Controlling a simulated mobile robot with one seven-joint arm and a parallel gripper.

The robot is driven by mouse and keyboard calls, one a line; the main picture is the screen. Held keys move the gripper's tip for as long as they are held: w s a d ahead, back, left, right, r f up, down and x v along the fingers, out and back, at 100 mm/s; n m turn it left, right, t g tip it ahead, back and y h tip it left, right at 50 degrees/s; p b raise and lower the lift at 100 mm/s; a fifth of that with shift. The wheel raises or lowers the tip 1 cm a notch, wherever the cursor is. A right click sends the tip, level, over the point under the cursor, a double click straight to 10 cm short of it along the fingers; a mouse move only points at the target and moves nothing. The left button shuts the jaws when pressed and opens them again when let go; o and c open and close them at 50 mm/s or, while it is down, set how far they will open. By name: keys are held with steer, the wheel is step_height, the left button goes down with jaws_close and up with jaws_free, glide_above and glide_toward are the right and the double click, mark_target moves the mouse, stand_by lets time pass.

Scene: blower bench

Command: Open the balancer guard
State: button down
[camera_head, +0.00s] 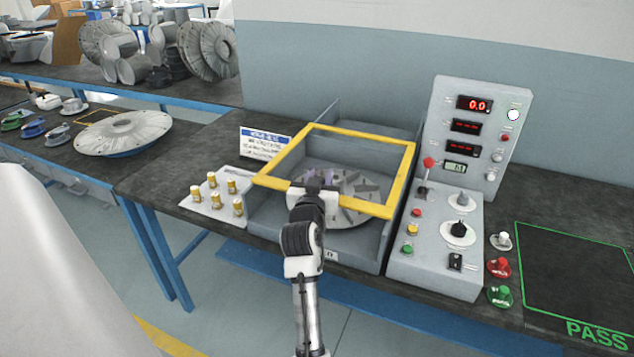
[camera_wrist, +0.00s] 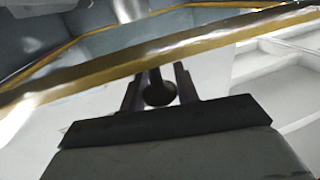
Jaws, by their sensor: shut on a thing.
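The balancer guard is a yellow frame (camera_head: 404,180) over the grey balancer box (camera_head: 268,218), with a bladed rotor (camera_head: 350,210) inside. In the head view the guard spans the top of the box; I cannot tell how far it is raised. My gripper (camera_head: 318,178) is at the guard's near bar. In the wrist view the yellow bar (camera_wrist: 100,77) crosses just beyond my gripper (camera_wrist: 160,85). A dark round knob (camera_wrist: 158,95) sits between the fingers, and they are shut on it. My wrist hides part of the near bar in the head view.
A control panel (camera_head: 478,120) with a red-tipped lever (camera_head: 428,163) stands right of the box. Brass weights (camera_head: 213,181) on a tray and a blue-and-white sign (camera_head: 264,143) are on the left. A green-outlined PASS area (camera_head: 575,275) at the right is empty.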

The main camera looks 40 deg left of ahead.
steer(key=c, duration=1)
jaws_free()
steer(key=shift+c, duration=0.2)
steer(key=shift+s, duration=0.1)
steer(key=shift+s+d+f, duration=0.1)
steer(key=shift+s+d, duration=0.05)
steer(key=shift+s, duration=0.1)
steer(key=b+v, duration=0.4)
steer(key=v, duration=0.9)
steer(key=shift+c, duration=0.3)
